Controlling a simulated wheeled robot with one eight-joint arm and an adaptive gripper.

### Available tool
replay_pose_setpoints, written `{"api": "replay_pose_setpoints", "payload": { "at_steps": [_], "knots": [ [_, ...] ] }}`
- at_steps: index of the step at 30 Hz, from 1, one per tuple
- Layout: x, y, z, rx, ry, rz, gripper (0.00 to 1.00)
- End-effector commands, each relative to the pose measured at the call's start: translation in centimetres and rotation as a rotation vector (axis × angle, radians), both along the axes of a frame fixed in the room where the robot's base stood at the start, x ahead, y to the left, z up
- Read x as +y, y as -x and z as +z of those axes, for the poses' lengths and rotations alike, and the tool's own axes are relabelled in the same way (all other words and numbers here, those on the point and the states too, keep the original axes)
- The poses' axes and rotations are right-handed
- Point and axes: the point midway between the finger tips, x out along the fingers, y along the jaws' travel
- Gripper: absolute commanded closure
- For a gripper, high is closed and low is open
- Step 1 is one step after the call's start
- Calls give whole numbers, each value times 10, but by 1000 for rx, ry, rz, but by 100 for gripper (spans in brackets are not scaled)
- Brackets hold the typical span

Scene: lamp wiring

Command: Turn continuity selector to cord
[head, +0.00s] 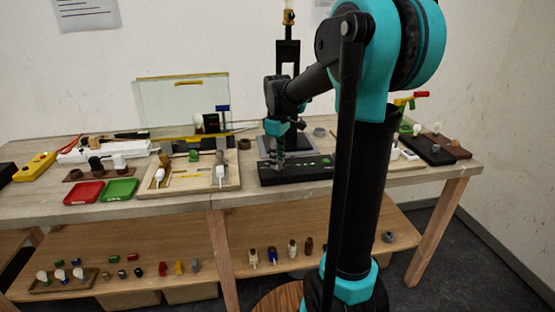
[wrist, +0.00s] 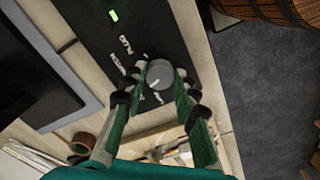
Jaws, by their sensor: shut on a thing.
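The continuity selector is a round grey knob (wrist: 160,74) on a long black panel (wrist: 130,20) in the wrist view. A small pale mark shows on its face, and small white lettering around it is too blurred to read surely. My gripper (wrist: 161,84) has its green-padded fingers on either side of the knob, shut on it. In the head view my gripper (head: 277,160) is down at the left part of the black panel (head: 310,177), and the knob is hidden there by the fingers. A small green light (wrist: 113,15) glows on the panel.
Dark boards (head: 427,149) lie at the right.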

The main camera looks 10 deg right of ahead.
Motion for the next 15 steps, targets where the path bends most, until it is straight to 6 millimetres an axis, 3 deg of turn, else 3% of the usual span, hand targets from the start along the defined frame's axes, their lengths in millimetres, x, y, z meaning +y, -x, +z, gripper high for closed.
{"api": "replay_pose_setpoints", "payload": {
  "at_steps": [15],
  "knots": [
    [0,0,0,-1,1,93,100]
  ]
}}
